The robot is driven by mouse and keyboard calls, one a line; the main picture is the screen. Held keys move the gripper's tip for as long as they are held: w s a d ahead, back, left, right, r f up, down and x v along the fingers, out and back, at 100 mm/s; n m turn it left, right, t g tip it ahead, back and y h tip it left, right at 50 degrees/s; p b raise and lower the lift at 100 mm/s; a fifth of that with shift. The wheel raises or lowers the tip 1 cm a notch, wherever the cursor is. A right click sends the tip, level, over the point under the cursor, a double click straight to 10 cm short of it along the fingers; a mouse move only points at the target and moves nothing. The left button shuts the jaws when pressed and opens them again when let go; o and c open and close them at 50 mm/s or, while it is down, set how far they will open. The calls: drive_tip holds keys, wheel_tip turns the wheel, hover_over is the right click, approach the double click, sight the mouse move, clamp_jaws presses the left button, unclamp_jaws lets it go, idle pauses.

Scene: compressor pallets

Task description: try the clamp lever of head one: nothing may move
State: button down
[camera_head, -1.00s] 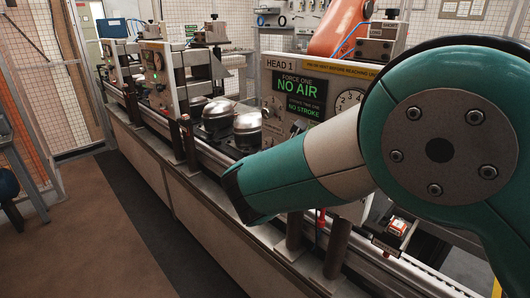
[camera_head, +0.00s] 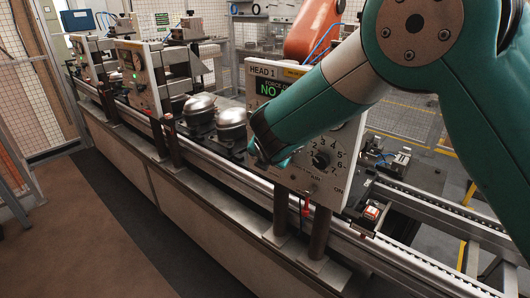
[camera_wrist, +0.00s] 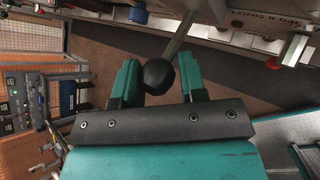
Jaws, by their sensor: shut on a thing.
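The head one panel (camera_head: 333,185) is a pale upright plate marked HEAD 1. My arm crosses its green-lit display, and only part of the text shows. In the wrist view a lever (camera_wrist: 179,38) is a metal rod with a black ball knob (camera_wrist: 159,76) at its end. My gripper (camera_wrist: 158,70) is shut on this knob, with one teal finger on each side. No lettering on the lever itself can be read. In the head view my wrist is at the panel's left edge, and it hides the lever.
Two shiny compressor domes (camera_head: 232,125) stand on the line just left of the panel. The floor (camera_head: 100,235) in front is clear.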

drive_tip(key=shift+w+a+r, duration=0.1)
drive_tip(key=shift+a+r, duration=0.15)
drive_tip(key=c, duration=0.8)
unclamp_jaws()
drive_tip(key=shift+a, duration=0.1)
drive_tip(key=shift+f, duration=0.1)
drive_tip(key=shift+d, duration=0.2)
drive_tip(key=b+v, duration=0.5)
drive_tip(key=v, duration=1.2)
drive_tip(key=shift+s+d, duration=0.1)
drive_tip(key=shift+s, duration=0.15)
